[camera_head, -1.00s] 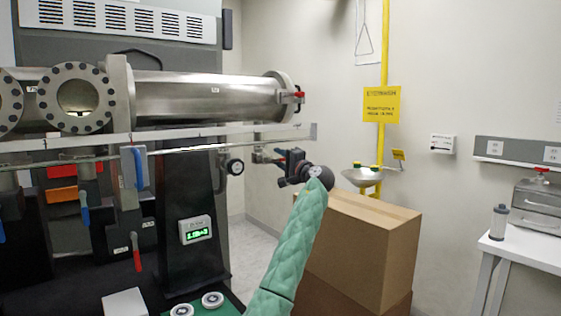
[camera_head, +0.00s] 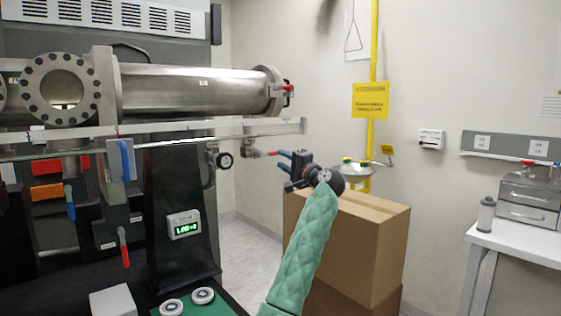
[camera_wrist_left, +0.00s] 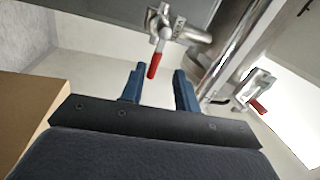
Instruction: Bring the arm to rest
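My left arm in its green padded sleeve rises from the bottom of the head view. Its gripper (camera_head: 284,162) is raised in front of the cardboard box and points left toward the vacuum equipment. In the left wrist view the two blue fingers (camera_wrist_left: 158,85) stand apart with nothing between them. A red-handled valve (camera_wrist_left: 158,45) shows beyond the fingertips, apart from them. My right gripper is not in view.
The steel vacuum chamber (camera_head: 190,90) and its rail stand at left. A cardboard box (camera_head: 375,245) is behind my arm. An eyewash bowl (camera_head: 345,172) is behind the box. A white table (camera_head: 515,243) stands at right. Floor shows between the equipment and box.

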